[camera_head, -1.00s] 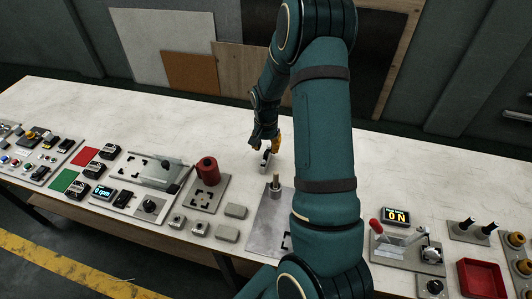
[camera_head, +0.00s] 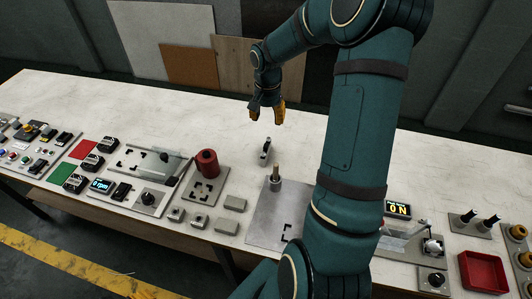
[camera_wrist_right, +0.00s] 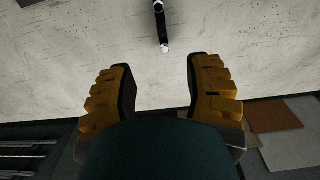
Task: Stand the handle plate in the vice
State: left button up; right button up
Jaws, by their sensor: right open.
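My right gripper (camera_head: 267,114) is open and empty, above the far part of the table. It also shows in the right wrist view (camera_wrist_right: 160,72), with its two yellow fingers apart. A small grey and black upright piece (camera_head: 265,151), which looks like the handle plate, stands on the bare table just below and in front of the gripper, apart from it. In the right wrist view it is a thin dark bar (camera_wrist_right: 160,22) beyond the fingertips. I cannot clearly pick out the vice; a grey fixture (camera_head: 398,240) at the right is partly hidden by my right arm. My left gripper is out of view.
A grey base plate (camera_head: 262,225) with a brass-tipped post (camera_head: 275,178) lies in front of the upright piece. A red cylinder (camera_head: 207,163) stands to its left, with several grey blocks nearby. A red tray (camera_head: 482,272) is at the right. The table's back strip (camera_head: 140,108) is clear.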

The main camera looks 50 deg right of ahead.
aim_at(266, 145)
notch_tip(266, 145, down, 8)
jog(key=shift+f+b, duration=0.25)
jog(key=shift+b, duration=0.6)
notch_tip(266, 145, down, 5)
jog(key=shift+w+a+f+b, duration=0.1)
jog(key=shift+w+a+b, duration=0.05)
jog(key=shift+b, duration=0.55)
grip_shut()
